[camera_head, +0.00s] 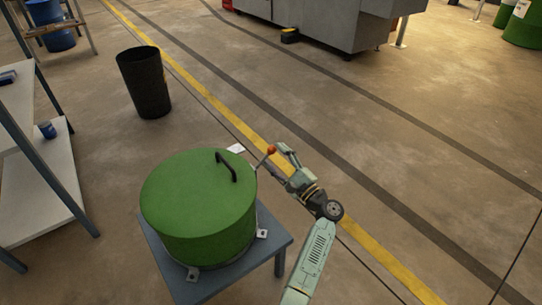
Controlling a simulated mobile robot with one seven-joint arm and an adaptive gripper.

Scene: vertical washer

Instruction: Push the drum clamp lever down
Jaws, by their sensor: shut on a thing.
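The green drum (190,200) stands upright on a small blue-grey table, with a black handle (227,166) on its flat lid. The drum clamp lever (264,159) is a thin rod at the drum's right side. It slants up and to the right, away from the rim, and ends in a red knob. My gripper (277,149) is at the knob end of the lever, reaching in from the right, and is shut on it. The fingers are small in the picture, so their exact contact on the knob is hard to see.
The table's bare top (268,236) shows right of the drum. A black bin (144,82) stands behind it on the floor. A shelf (40,190) is at the left, and a grey machine (330,22) stands far back. The floor to the right is clear.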

